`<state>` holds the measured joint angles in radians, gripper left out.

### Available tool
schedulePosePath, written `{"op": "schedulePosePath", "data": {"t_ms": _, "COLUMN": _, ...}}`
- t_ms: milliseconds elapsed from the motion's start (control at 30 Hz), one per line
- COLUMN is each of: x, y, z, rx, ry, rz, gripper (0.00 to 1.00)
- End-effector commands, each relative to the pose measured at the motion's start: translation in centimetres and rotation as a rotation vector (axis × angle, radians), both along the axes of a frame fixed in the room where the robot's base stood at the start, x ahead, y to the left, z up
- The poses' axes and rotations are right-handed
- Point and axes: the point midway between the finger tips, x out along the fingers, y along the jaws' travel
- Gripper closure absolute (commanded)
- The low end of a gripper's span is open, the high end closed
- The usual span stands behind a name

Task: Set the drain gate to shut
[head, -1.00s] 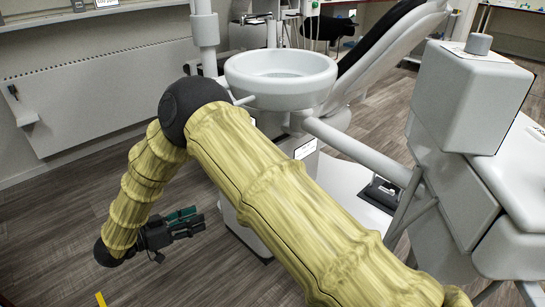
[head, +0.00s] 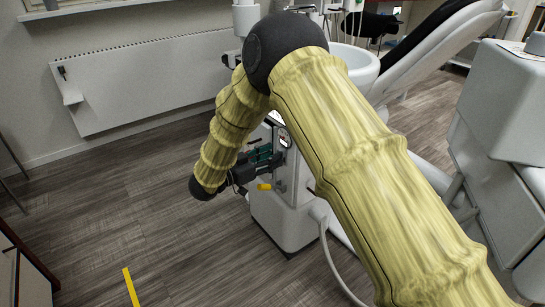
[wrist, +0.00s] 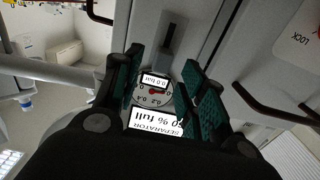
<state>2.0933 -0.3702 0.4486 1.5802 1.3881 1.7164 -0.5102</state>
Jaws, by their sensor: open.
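My gripper (head: 265,158) is open in the head view, with dark green finger pads. It is at the side of the white cabinet (head: 290,222) below the basin. In the wrist view my gripper (wrist: 162,60) has its two fingers spread, with nothing held between them. Beyond them are a round gauge (wrist: 152,94) with a red needle and a white separator label (wrist: 156,122), both upside down. A dark slot with a lever-like piece (wrist: 169,40) lies above the gauge. A yellow handle (head: 264,187) sticks out below my gripper. No part is readably marked as the drain gate.
The basin (head: 356,65) and dental chair (head: 440,45) stand behind my arm. A hose (head: 328,255) hangs at the cabinet's right. In the wrist view a dark bar handle (wrist: 262,108) is at the right, near a LOCK label (wrist: 301,38). Floor at the left is free.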

Motion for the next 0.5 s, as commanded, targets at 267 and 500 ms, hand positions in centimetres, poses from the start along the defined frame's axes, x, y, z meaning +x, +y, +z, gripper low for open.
{"op": "schedulePosePath", "data": {"t_ms": 267, "x": 1.3, "y": -1.8, "z": 0.0, "rx": 0.001, "ry": 0.000, "rz": 0.000, "gripper": 0.59}}
{"op": "schedulePosePath", "data": {"t_ms": 500, "x": 1.5, "y": -2.0, "z": 0.0, "rx": 0.001, "ry": -0.001, "rz": 0.000, "gripper": 0.59}}
